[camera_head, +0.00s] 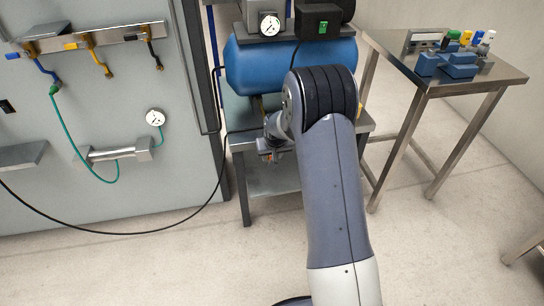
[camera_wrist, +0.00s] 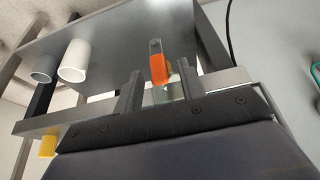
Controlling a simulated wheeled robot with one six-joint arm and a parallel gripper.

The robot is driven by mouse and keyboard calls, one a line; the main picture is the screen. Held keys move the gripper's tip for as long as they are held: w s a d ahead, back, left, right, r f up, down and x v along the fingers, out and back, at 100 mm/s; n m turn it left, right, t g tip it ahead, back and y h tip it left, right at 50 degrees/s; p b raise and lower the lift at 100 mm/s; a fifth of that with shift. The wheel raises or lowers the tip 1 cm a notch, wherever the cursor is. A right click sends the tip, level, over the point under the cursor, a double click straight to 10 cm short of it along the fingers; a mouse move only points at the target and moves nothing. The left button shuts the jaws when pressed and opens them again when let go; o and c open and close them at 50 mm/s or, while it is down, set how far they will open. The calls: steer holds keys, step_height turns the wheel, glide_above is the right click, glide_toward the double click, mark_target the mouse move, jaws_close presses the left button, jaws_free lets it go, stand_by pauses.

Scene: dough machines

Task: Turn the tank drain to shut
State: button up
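The blue tank (camera_head: 255,65) lies on a metal stand behind my arm, which hides part of it. My gripper (camera_head: 268,152) is low at the tank's front, by the stand's top. A small orange part shows at my gripper in the head view; it is too small to make out there. In the wrist view, an orange handle with a grey end (camera_wrist: 158,66), apparently the drain's, lies between the fingertips of my gripper (camera_wrist: 158,80). The fingers are apart, with a clear gap on the handle's left; contact on its right cannot be told. The drain's body is mostly hidden.
The metal stand (camera_head: 270,180) has a lower shelf. A wall panel (camera_head: 100,190) with hoses and valves is on the left; a black cable loops before it. A metal table (camera_head: 470,82) with blue fixtures stands at right. The floor in front is clear.

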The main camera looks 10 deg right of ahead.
steer(key=shift+w+f, duration=0.15)
steer(key=shift+f, duration=0.25)
jaws_close()
